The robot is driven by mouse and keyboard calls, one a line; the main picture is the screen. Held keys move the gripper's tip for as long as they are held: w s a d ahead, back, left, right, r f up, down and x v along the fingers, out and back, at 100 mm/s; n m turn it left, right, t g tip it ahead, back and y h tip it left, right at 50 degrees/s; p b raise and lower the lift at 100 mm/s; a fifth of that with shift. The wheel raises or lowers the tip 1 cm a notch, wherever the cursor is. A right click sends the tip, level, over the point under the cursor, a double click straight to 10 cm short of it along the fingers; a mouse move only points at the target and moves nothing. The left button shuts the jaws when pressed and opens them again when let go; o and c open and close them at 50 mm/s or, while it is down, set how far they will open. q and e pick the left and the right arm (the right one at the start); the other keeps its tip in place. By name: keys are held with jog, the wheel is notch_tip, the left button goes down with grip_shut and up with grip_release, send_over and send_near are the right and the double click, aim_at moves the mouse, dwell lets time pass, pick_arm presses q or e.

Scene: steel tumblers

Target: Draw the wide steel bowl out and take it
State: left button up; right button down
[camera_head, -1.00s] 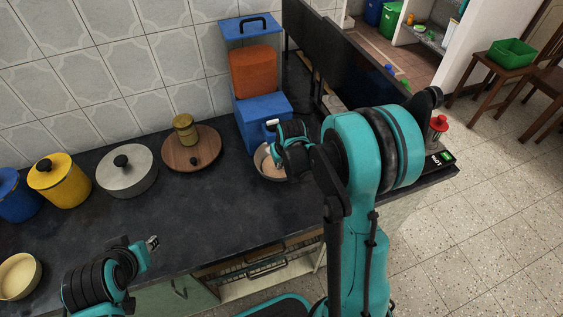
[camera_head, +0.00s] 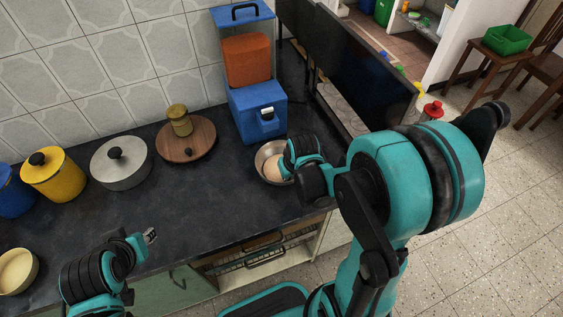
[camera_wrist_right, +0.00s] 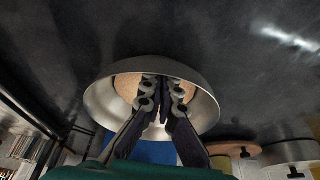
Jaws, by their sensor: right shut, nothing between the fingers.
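The wide steel bowl (camera_head: 261,168) stands on the dark counter in front of the blue cooler, with something tan inside it. My right wrist covers the bowl's right side in the head view, and the fingers there are hidden. In the right wrist view my right gripper (camera_wrist_right: 165,88) is shut and empty, its fingertips in front of the bowl's opening; the bowl's rim (camera_wrist_right: 207,92) shows around them. I cannot tell whether they touch it. My left gripper (camera_head: 151,236) is over the counter's front edge, away from the bowl; its jaws are too small to read.
The blue cooler (camera_head: 258,112) stands close behind the bowl. The counter left of the bowl is clear.

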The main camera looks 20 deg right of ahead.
jog(key=s, duration=0.6)
jog(key=shift+a, duration=0.2)
pick_arm(q)
jog(key=shift+r, duration=0.15)
pick_arm(e)
jog(key=shift+w, duration=0.1)
jog(key=shift+w, duration=0.15)
